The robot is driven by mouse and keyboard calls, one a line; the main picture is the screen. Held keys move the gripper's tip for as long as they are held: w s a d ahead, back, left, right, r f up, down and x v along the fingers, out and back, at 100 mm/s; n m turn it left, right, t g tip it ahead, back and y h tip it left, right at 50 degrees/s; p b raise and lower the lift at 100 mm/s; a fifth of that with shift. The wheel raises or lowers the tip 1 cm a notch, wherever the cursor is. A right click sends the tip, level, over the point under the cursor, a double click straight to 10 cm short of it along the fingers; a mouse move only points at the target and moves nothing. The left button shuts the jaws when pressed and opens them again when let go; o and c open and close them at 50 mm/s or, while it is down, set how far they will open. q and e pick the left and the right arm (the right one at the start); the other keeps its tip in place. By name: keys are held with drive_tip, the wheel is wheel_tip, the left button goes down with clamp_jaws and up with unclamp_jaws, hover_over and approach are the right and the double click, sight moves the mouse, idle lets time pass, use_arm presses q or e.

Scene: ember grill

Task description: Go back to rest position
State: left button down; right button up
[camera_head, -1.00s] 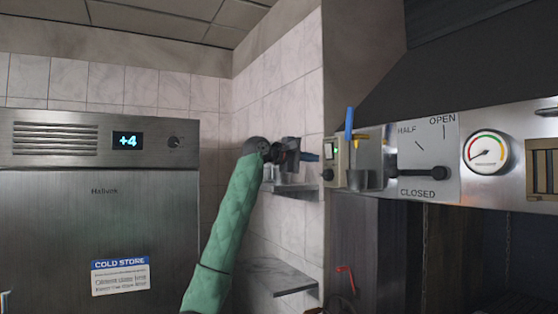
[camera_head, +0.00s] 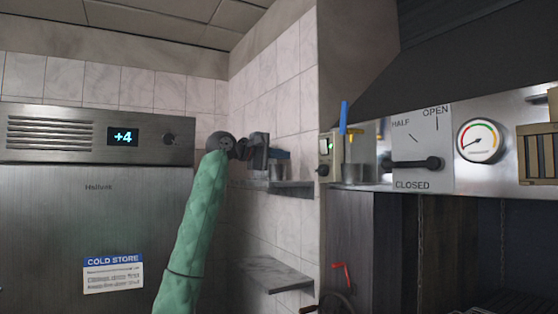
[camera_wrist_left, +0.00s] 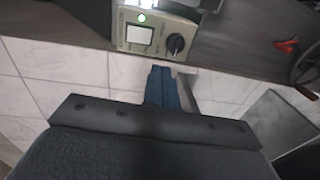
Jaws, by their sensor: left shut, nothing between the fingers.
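My left arm, in a green quilted sleeve, reaches up from the bottom in the head view. My left gripper (camera_head: 280,155) is at its end, in front of the tiled wall and just above the upper wall shelf (camera_head: 270,186). In the left wrist view its blue fingers (camera_wrist_left: 162,88) are together with nothing between them. They point toward a small control box (camera_wrist_left: 150,35) with a green light, a white switch and a black knob, and are apart from it. My right gripper is in neither view.
The control box (camera_head: 325,158) is right of the gripper. Beyond it are the grill's lever panel (camera_head: 422,175) and gauge (camera_head: 479,141). A steel cold store (camera_head: 70,215) stands at left.

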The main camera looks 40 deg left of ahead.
use_arm(q)
drive_tip(key=shift+s+a+f, duration=0.1)
drive_tip(key=shift+s+a, duration=0.05)
drive_tip(key=shift+s, duration=0.15)
idle(0.4)
